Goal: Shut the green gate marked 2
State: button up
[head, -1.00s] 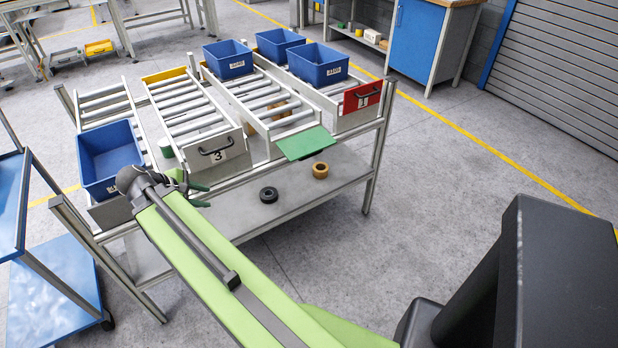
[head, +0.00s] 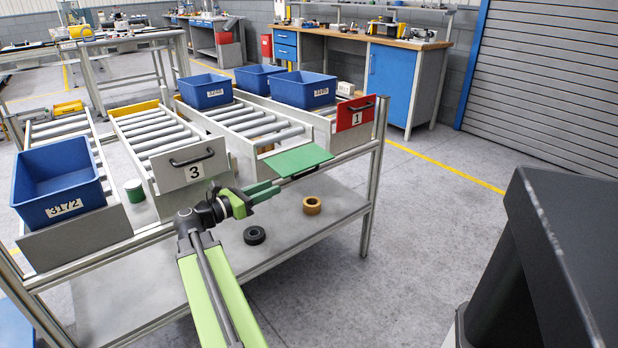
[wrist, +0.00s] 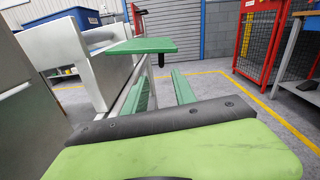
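The green gate (head: 298,160) is down, lying roughly flat and jutting out from the front end of its roller lane, between gates 3 and 1. Its number is not visible. It also shows in the wrist view (wrist: 145,46), edge towards me and above my fingers. My gripper (head: 263,190) is just left of and slightly below the gate in the head view, its green fingers pointing towards it. In the wrist view my gripper (wrist: 163,92) is open, with nothing between the fingers. Whether a fingertip touches the gate I cannot tell.
The grey gate 3 (head: 180,172) and red gate 1 (head: 350,118) stand upright beside it. A blue bin (head: 60,180) sits on the leftmost lane; several stand at the back. A black ring (head: 254,236) and brass ring (head: 312,206) lie on the lower shelf.

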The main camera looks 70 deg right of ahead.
aim_at(316, 168)
jog(key=x, duration=1.5)
jog(key=shift+s+d, duration=0.2)
jog(key=c, duration=0.7)
grip_shut()
jog(key=shift+w+r, duration=0.1)
jog(key=shift+w, duration=0.05)
